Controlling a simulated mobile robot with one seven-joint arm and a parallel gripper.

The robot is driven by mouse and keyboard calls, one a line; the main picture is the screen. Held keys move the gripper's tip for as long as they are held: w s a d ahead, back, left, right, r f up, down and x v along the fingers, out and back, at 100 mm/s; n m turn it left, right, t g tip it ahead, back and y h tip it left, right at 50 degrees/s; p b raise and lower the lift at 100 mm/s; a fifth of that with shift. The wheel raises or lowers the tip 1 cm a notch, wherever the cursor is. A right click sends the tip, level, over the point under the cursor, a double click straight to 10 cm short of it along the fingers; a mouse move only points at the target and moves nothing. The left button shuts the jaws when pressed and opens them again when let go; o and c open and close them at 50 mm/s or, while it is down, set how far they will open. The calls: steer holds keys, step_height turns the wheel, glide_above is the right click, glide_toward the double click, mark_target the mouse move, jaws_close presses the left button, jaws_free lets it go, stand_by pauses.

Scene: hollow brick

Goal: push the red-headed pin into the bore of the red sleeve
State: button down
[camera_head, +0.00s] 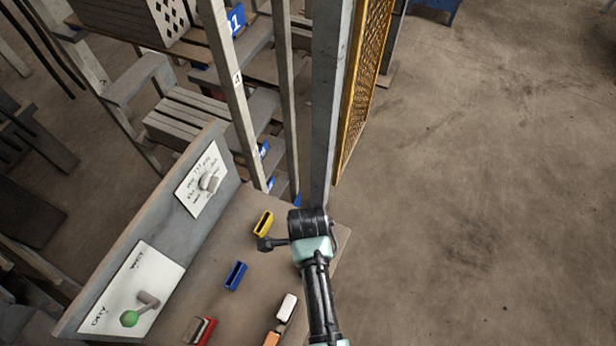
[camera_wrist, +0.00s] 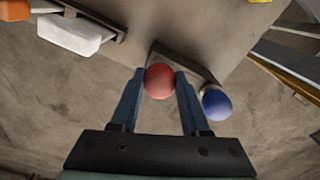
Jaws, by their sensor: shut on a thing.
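In the wrist view my gripper (camera_wrist: 160,76) is shut on the red ball head of the red-headed pin (camera_wrist: 160,81), one blue-grey finger on each side. The pin's shaft is hidden below its head, so I cannot tell whether it is clear of the dark rack beside it. In the head view my gripper (camera_head: 308,222) is over the right end of the bench; its fingers and the pin are hidden. The red sleeve (camera_head: 207,331) lies on the bench near the bottom edge of the head view; its bore cannot be made out.
A blue-headed pin (camera_wrist: 216,105) stands close to the right finger, by the dark rack (camera_wrist: 187,62). A blue sleeve (camera_head: 235,276), a yellow sleeve (camera_head: 263,223), a white block (camera_head: 287,307) and an orange block (camera_head: 271,339) are on the bench.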

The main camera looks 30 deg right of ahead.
steer(key=shift+f, duration=0.2)
steer(key=shift+c, duration=1.9)
jaws_free()
steer(key=shift+f+b, duration=0.1)
steer(key=shift+b, duration=0.35)
step_height(320, 180, up, 13)
steer(key=shift+a, duration=0.1)
